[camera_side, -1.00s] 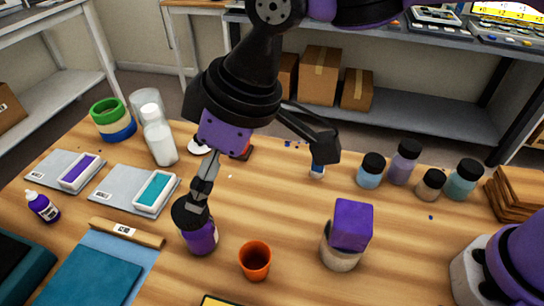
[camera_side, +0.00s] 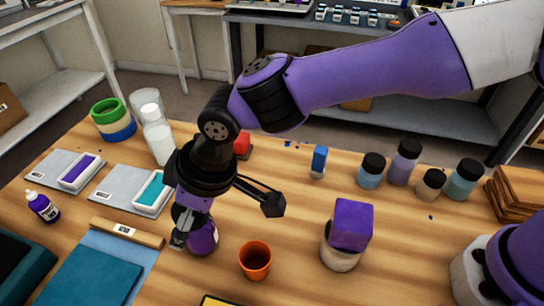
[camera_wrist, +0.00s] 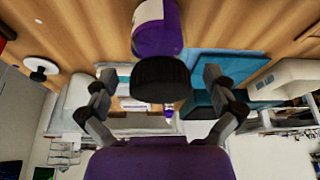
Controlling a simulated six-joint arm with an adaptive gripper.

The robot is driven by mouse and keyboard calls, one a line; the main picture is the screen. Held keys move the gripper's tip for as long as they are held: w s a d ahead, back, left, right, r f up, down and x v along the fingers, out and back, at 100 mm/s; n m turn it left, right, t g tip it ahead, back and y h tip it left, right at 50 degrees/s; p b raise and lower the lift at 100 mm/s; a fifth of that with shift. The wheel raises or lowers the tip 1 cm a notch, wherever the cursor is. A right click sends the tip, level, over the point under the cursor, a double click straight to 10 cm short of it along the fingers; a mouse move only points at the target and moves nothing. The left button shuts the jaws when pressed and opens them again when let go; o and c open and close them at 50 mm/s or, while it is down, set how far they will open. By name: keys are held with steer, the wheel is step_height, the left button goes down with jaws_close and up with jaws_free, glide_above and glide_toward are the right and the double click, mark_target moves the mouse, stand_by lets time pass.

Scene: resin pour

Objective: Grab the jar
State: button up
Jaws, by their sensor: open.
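A purple jar (camera_side: 205,237) with a black lid stands upright on the wooden table. In the side view its top is hidden behind my gripper (camera_side: 181,238). One finger shows beside the jar on the left; the other is hidden. In the wrist view the jar's black lid (camera_wrist: 160,85) and purple-and-white body (camera_wrist: 157,28) show in the middle, ahead of my gripper (camera_wrist: 160,82). The fingers are spread apart, one on each side of the lid, with gaps between. The gripper is open and empty.
An orange cup (camera_side: 255,260) stands just right of the jar. A purple cube (camera_side: 351,224) rests on a round beige piece. Several lidded jars (camera_side: 404,162) stand at the right rear. A wooden strip (camera_side: 127,232) and teal mat (camera_side: 92,277) lie left. A white bottle (camera_side: 159,141) stands behind.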

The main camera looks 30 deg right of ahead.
steer(key=c, duration=1.3)
steer(key=shift+d+f, duration=0.1)
